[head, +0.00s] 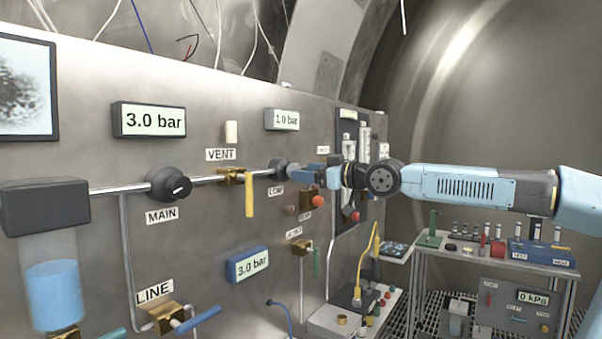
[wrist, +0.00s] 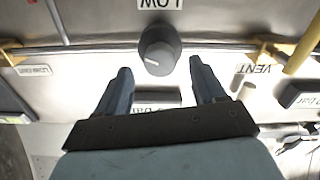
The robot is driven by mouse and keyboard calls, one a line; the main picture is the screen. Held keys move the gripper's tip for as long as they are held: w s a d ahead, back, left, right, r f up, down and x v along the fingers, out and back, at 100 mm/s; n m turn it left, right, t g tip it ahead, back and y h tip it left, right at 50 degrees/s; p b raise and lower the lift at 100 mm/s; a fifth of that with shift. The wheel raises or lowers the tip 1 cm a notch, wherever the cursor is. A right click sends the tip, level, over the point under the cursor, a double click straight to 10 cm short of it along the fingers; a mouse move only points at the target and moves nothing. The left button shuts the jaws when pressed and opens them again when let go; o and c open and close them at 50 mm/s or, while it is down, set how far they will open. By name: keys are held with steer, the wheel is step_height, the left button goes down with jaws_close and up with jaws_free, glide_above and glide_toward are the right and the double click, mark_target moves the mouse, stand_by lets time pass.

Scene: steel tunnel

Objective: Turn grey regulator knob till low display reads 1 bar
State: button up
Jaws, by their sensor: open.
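The grey regulator knob (head: 277,168) sits on the pipe above the LOW label, on the steel panel. In the wrist view the knob (wrist: 158,50) is dark grey and round, seen upside down, with the LOW label (wrist: 160,4) at the top edge. The low display (head: 282,119) above it reads 1.0 bar in the head view. In the wrist view a display is mostly hidden behind my gripper. My gripper (wrist: 160,66) is open and empty. Its fingertips are just short of the knob, one towards each side, with no visible contact. The head view shows my gripper (head: 298,170) right of the knob.
The MAIN knob (head: 170,185) and its 3.0 bar display (head: 149,120) are at left. A yellow VENT lever (head: 249,194) hangs close left of the LOW knob. A blue-framed display (head: 247,264) below reads 3.0 bar. A red knob (head: 317,199) lies below my gripper.

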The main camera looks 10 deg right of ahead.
steer(key=shift+x, duration=1.4)
steer(key=c, duration=1.1)
steer(key=shift+o, duration=0.2)
steer(key=shift+m, duration=0.5)
steer(key=o, duration=1.1)
steer(key=shift+c, duration=0.2)
steer(key=shift+d, duration=0.1)
steer(key=v, duration=1.3)
steer(key=shift+s+d, duration=0.25)
